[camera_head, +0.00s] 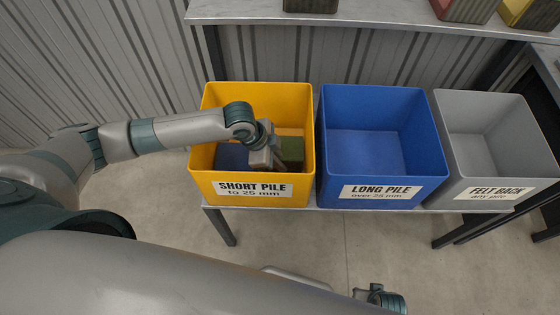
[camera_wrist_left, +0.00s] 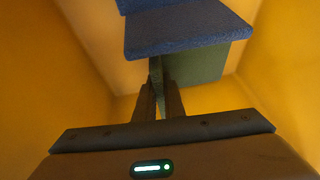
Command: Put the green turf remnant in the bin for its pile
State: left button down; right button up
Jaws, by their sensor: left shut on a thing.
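My left gripper (camera_head: 268,158) is down inside the yellow bin (camera_head: 208,110), whose label reads "SHORT PILE to 25 mm". In the left wrist view its fingers (camera_wrist_left: 160,88) are shut on a green piece (camera_wrist_left: 200,65). I take this to be the green turf remnant (camera_head: 292,148), which shows right of the gripper in the head view, below the bin's rim. A blue piece (camera_head: 232,156) is also in the bin, left of the gripper. In the wrist view the blue piece (camera_wrist_left: 180,30) overlaps the green one. Whether the green piece touches the bin floor is unclear.
A blue bin (camera_head: 330,105) labelled "LONG PILE over 25 mm" and a grey bin (camera_head: 450,120) labelled "FELT BACK any pile" stand to the right on the same table. Both look empty. A shelf (camera_head: 350,18) behind holds several blocks. Bin walls surround my left gripper closely.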

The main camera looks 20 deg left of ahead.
pick_arm(q)
jog(key=c, duration=1.8)
grip_release()
jog(key=shift+f, duration=0.1)
jog(key=shift+c, duration=0.2)
jog(key=shift+a+r, duration=0.1)
jog(key=shift+r, duration=0.35)
jog(key=v, duration=0.5)
jog(key=shift+r, duration=0.1)
jog(key=v, duration=0.6)
jog(key=shift+p, duration=0.3)
pick_arm(e)
jog(key=shift+s+d+f, duration=0.15)
jog(key=shift+s+f, duration=0.45)
jog(key=shift+f, duration=0.3)
pick_arm(q)
jog(key=shift+a+r, duration=0.1)
pick_arm(e)
jog(key=shift+s, duration=0.1)
